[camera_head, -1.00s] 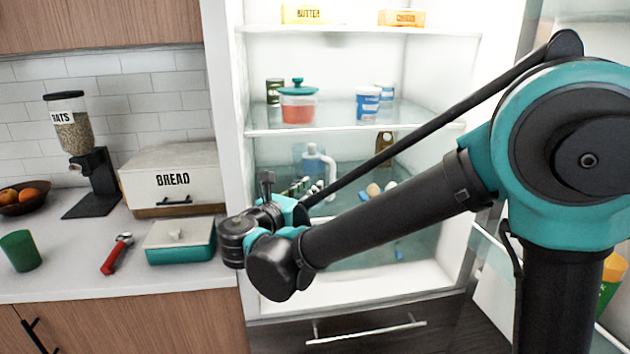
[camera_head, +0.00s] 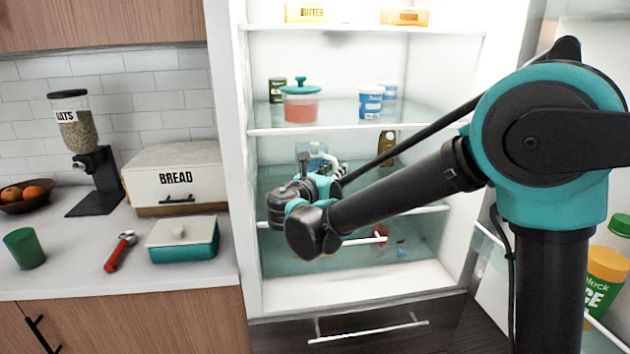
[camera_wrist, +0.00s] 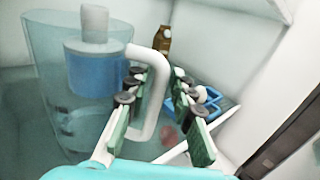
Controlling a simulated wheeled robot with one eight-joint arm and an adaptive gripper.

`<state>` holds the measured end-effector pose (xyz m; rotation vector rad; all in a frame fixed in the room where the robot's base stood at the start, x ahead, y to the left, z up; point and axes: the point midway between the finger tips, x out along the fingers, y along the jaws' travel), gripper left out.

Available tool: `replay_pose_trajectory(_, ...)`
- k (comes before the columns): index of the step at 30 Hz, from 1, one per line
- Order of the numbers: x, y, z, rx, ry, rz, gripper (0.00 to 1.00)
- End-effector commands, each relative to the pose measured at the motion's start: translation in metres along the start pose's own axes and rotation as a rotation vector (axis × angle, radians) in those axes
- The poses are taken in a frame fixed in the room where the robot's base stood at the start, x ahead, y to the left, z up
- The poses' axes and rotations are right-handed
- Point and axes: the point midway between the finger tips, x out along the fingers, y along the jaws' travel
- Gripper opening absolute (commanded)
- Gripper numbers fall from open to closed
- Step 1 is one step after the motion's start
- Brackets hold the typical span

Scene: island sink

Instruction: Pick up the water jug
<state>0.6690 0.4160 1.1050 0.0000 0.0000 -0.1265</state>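The water jug (camera_wrist: 50,80) is a clear pitcher with a blue filter inside, a white top and a white handle (camera_wrist: 157,95). It fills the left of the wrist view, upright in the fridge. My gripper (camera_wrist: 158,80) is open, with its green-padded fingers on either side of the handle and visible gaps to it. In the head view, my gripper (camera_head: 333,178) is inside the fridge at the middle level; my wrist hides most of the jug (camera_head: 312,150), and only its upper part shows.
A glass shelf (camera_head: 340,128) above holds a red container with a teal lid (camera_head: 300,104) and blue-and-white tubs (camera_head: 369,103). A brown bottle (camera_wrist: 162,40) stands behind the jug to the right. A blue item (camera_wrist: 208,97) lies right of the fingers. The fridge's side wall is at right.

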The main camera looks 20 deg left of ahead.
Motion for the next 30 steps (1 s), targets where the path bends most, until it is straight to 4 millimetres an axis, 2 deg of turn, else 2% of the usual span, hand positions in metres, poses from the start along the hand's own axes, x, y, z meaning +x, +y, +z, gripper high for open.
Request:
replay_pose_trajectory(8,0.0049,0.0001,0.0000,0.000,0.000,0.000,0.23)
replay_pose_trajectory(12,0.0048,0.0001,0.0000,0.000,0.000,0.000,0.05)
replay_pose_trajectory(14,0.0048,0.0001,0.0000,0.000,0.000,0.000,0.00)
replay_pose_trajectory(30,0.0047,0.0000,0.0007,0.000,-0.001,0.000,0.00)
